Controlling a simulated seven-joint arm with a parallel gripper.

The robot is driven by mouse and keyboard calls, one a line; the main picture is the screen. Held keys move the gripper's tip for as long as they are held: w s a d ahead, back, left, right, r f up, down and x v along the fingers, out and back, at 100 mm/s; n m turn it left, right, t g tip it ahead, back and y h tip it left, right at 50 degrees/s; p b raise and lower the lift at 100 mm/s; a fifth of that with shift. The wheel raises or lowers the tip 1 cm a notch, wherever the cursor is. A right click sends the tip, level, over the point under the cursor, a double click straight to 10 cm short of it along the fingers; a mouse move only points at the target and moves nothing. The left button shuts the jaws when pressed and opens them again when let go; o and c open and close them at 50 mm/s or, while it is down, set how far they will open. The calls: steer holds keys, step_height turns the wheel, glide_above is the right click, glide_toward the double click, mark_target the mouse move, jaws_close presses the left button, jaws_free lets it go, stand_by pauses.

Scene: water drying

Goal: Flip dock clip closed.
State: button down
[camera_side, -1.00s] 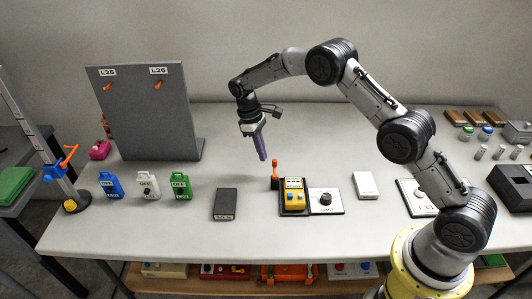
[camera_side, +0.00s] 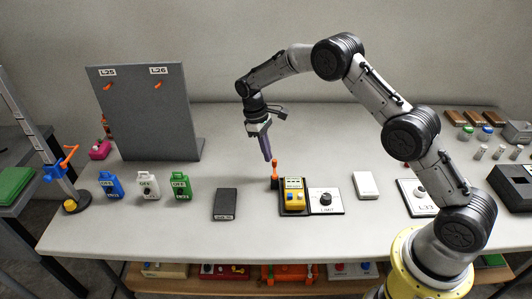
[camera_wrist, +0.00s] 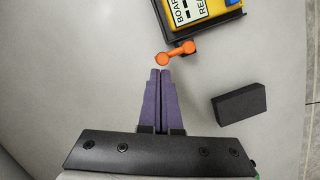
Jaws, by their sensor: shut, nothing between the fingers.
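The dock clip is an orange lever (camera_side: 274,172) standing upright at the back left corner of a dark dock that holds a yellow device (camera_side: 294,196). In the wrist view the orange clip (camera_wrist: 176,53) lies just beyond my fingertips, beside the dock's corner, and the yellow device (camera_wrist: 205,10) is partly cut off at the top. My gripper (camera_side: 267,157) points down with its purple fingers together and empty, just above and left of the clip's top. In the wrist view my gripper (camera_wrist: 160,72) is shut, with a small gap to the clip.
A black box (camera_side: 225,204) lies left of the dock; it also shows in the wrist view (camera_wrist: 239,103). A LIMIT knob plate (camera_side: 326,201) adjoins the dock on the right. A white box (camera_side: 366,185) stands farther right.

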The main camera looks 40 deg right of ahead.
steer(key=shift+s+d+m, duration=0.15)
steer(key=shift+d+m, duration=0.2)
steer(key=shift+m, duration=0.35)
steer(key=m, duration=0.1)
steer(key=s+d+m+y, duration=0.1)
steer(key=m, duration=0.1)
steer(key=shift+d, duration=0.15)
steer(key=s+m, duration=0.1)
steer(key=m, duration=0.1)
steer(key=s+d+m+y, duration=0.1)
steer(key=m, duration=0.2)
steer(key=shift+s+d+m, duration=0.15)
steer(key=shift+d+m, duration=0.05)
steer(key=shift+m, duration=0.1)
steer(key=m, duration=0.1)
steer(key=s+m+y, duration=0.1)
steer(key=shift+s+d+m+t, duration=0.1)
steer(key=shift+s+m+t, duration=0.1)
steer(key=shift+m+t, duration=0.1)
steer(key=m, duration=0.1)
steer(key=s+m, duration=0.1)
steer(key=m, duration=0.1)
steer(key=shift+s+t, duration=0.15)
steer(key=shift+t, duration=0.15)
steer(key=shift+w+a, duration=0.3)
steer(key=shift+a, duration=0.5)
